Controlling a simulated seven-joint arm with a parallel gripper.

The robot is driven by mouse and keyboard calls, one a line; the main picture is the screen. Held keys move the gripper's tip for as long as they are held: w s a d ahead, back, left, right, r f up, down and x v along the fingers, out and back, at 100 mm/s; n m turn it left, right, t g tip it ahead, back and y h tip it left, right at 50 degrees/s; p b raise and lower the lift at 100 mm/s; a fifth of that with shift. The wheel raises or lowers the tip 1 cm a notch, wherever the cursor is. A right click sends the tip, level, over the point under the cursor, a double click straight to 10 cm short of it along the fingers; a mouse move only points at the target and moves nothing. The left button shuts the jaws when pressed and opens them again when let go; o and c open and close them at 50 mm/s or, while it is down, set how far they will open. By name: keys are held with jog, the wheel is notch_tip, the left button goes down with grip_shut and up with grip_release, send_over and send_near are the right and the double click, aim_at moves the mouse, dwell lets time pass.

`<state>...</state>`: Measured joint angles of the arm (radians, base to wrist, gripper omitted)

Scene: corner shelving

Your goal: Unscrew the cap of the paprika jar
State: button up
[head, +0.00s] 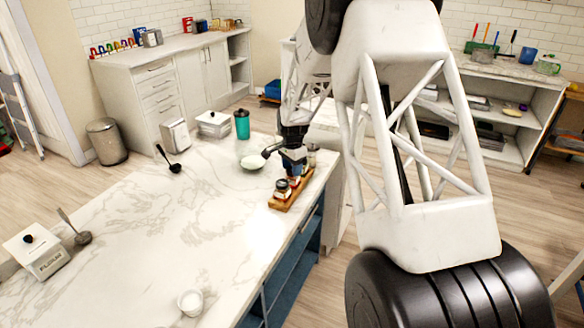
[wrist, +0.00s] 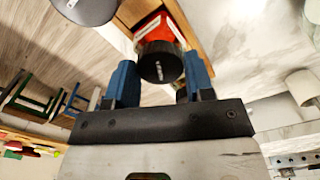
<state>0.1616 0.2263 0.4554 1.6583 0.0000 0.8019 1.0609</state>
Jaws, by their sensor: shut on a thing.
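The paprika jar has a black cap (wrist: 160,66) and a red-orange body (wrist: 154,27). It stands upright in a wooden rack (head: 278,204) near the counter's right edge. My gripper (wrist: 161,72) has its blue fingers on either side of the black cap and is shut on it. In the head view my gripper (head: 293,168) is over the middle of the rack, and hides most of the jar there. Whether the cap has turned cannot be told. The rack also shows in the wrist view (wrist: 190,22).
A front jar (head: 283,189) stands close beside my gripper; a dark cap (wrist: 86,8) is near in the wrist view. A white bowl with a dark ladle (head: 253,162) and a teal tumbler (head: 242,124) stand behind-left.

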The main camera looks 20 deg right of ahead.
jog(key=shift+n, duration=0.4)
jog(key=o, duration=1)
jog(key=shift+r, duration=3.95)
